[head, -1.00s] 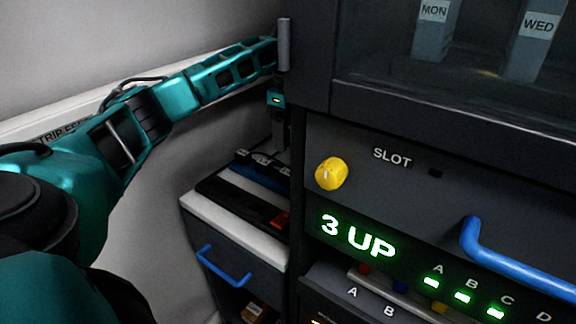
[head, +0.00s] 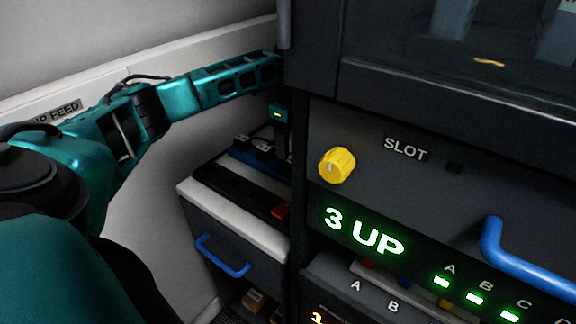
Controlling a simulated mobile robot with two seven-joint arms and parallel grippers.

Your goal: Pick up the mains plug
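Small black plugs (head: 263,151) stand on a blue power strip (head: 242,155) on top of the low cabinet at the left. I cannot tell which of them is the mains plug. My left arm reaches in from the left, and its gripper (head: 281,143) points down at the right end of the strip, beside the tall dark machine. The machine's edge and the dim light hide part of the fingers, so I cannot tell whether they are open, shut or touching a plug. My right gripper is out of view.
The dark machine (head: 318,150) stands close on the right, with a yellow knob (head: 337,165), a blue handle (head: 520,262) and a lit "3 UP" display (head: 364,232). The low cabinet has a white top (head: 205,196), a red switch (head: 281,210) and a blue drawer handle (head: 223,262).

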